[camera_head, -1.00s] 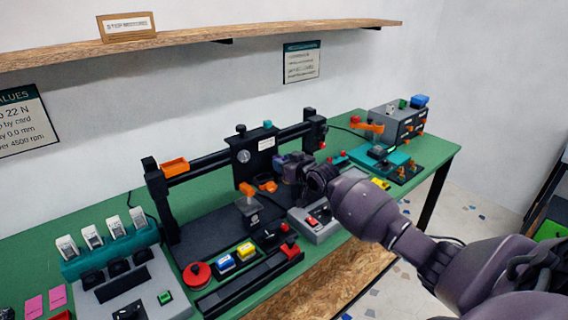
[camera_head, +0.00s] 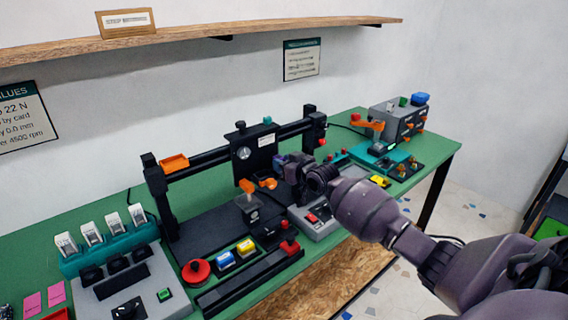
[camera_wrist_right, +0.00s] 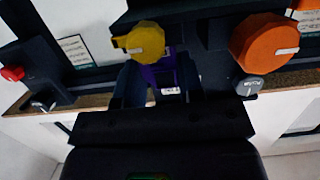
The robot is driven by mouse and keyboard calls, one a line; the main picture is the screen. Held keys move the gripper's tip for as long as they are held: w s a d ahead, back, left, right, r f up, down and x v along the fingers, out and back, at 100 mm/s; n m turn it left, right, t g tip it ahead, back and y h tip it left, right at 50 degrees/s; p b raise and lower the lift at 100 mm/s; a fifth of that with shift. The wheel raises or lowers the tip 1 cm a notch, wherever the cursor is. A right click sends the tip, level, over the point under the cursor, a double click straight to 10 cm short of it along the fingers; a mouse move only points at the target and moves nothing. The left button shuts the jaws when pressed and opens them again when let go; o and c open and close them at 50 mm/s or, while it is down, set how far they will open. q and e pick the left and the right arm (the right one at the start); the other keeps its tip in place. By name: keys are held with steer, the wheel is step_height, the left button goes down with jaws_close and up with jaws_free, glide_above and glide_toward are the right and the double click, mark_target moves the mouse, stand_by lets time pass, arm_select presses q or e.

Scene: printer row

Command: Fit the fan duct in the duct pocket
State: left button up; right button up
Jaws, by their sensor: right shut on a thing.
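My right gripper (camera_head: 282,168) is at the right side of the printer's black carriage (camera_head: 252,155), in front of the crossbeam. In the right wrist view its fingers (camera_wrist_right: 165,88) are shut on a purple part, apparently the fan duct (camera_wrist_right: 168,72), with a small white label. In the head view the duct is small and mostly hidden by the gripper. A yellow knob (camera_wrist_right: 146,40) shows just beyond the fingers in the wrist view, and a large orange knob (camera_wrist_right: 262,42) to the right. I cannot make out the duct pocket. My left gripper is not in view.
The crossbeam (camera_head: 210,156) and black uprights (camera_head: 158,195) stand close by. Below the gripper is a grey box with a red switch (camera_head: 313,218). Red, blue and yellow parts (camera_head: 224,261) lie in front of the printer. A teal station (camera_head: 386,160) stands at the right.

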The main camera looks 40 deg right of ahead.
steer(key=shift+f, duration=0.4)
steer(key=o, duration=1)
steer(key=v, duration=1)
steer(key=shift+s+r, duration=0.1)
steer(key=shift+s, duration=0.3)
